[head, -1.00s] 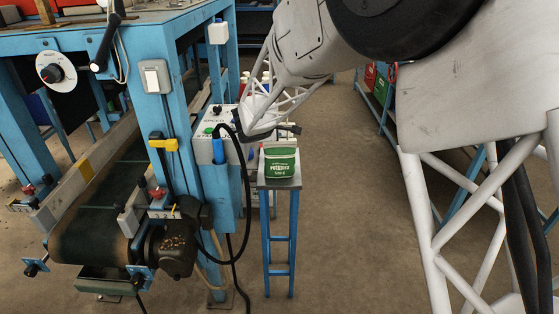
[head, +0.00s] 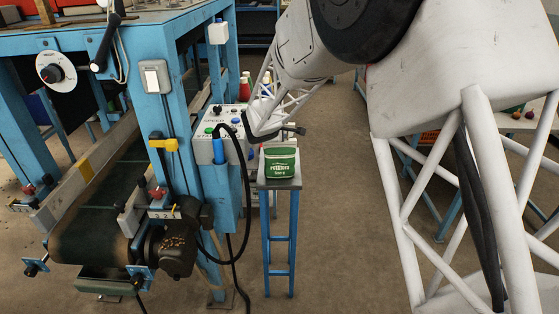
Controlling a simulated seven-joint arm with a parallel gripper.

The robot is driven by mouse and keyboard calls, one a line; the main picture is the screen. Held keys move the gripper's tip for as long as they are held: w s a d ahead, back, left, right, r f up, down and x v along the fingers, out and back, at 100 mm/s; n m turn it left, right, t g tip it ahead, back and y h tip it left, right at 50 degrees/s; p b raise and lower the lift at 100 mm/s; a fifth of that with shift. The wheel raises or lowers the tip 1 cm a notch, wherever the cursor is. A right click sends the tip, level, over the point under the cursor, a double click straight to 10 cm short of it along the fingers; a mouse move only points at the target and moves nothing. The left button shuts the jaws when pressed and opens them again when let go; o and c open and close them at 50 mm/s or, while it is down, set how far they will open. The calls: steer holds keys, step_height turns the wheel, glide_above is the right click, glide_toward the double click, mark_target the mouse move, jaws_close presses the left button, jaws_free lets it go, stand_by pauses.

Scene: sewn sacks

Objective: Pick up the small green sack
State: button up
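The small green sack (head: 280,163) stands upright on the grey top of a narrow stand (head: 281,184) with blue legs. Its front carries white lettering and its top edge is pale. My gripper (head: 276,131) is at the end of my white arm, in the picture just above the sack. It appears apart from the sack, but the depth between them is hard to judge. Its fingers are small and partly hidden by my own arm, so I cannot tell whether they are open or shut.
A blue machine frame with a control box (head: 221,125) stands close left of the stand. A black cable (head: 246,215) loops down between them. A conveyor belt (head: 95,215) is at lower left. Bottles (head: 245,87) show behind my arm. The floor right of the stand is clear.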

stand_by(0.4)
jaws_close()
stand_by(1.3)
